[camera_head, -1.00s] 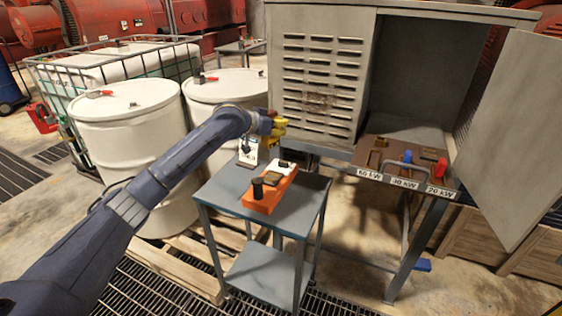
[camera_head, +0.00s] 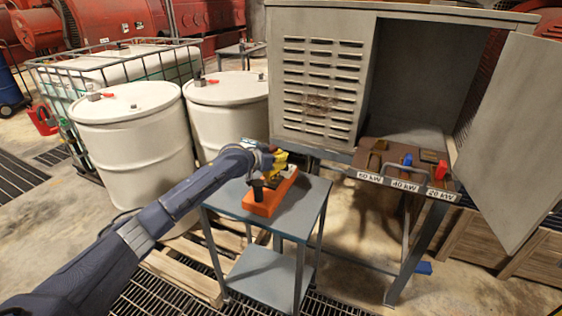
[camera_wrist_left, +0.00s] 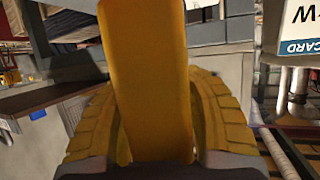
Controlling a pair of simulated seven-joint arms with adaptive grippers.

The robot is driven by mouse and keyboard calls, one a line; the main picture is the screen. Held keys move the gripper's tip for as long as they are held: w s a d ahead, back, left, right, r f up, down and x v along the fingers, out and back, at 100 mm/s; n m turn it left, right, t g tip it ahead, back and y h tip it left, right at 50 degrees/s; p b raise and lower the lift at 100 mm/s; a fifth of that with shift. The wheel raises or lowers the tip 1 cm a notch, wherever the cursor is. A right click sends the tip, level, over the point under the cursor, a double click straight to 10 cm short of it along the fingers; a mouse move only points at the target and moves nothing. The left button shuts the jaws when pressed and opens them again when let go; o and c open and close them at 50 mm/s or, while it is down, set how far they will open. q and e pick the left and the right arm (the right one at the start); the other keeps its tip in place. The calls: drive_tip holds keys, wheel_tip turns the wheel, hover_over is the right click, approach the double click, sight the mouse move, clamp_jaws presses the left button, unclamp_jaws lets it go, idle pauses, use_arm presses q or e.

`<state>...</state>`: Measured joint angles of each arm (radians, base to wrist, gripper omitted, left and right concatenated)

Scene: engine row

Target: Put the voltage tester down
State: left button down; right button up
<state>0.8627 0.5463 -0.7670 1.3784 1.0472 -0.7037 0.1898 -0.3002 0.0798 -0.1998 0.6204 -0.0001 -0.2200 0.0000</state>
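My left gripper (camera_head: 277,160) is over the orange tray (camera_head: 262,207) on the small grey cart. In the left wrist view, its yellow fingers (camera_wrist_left: 157,125) curve in on both sides of a yellow-orange bar (camera_wrist_left: 145,60), which I take for the voltage tester. The gripper seems shut on it. In the head view the tester cannot be told apart from the yellow fingers, and I cannot tell whether it touches the tray. A black cylinder (camera_head: 257,189) stands at the tray's near end. My right gripper is not in view.
The grey cart (camera_head: 296,220) has bare top to the tray's right. White drums (camera_head: 135,150) stand behind left. An open grey cabinet (camera_head: 318,85) with a panel of coloured handles (camera_head: 407,160) is at right. A white card (camera_wrist_left: 296,30) shows in the left wrist view.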

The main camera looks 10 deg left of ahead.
use_arm(q)
drive_tip(key=shift+f, duration=0.75)
drive_tip(key=shift+f, duration=0.1)
drive_tip(key=c, duration=1.3)
unclamp_jaws()
drive_tip(key=shift+f, duration=0.1)
drive_tip(key=shift+s+r, duration=0.1)
drive_tip(key=shift+r, duration=0.1)
drive_tip(key=v, duration=1.2)
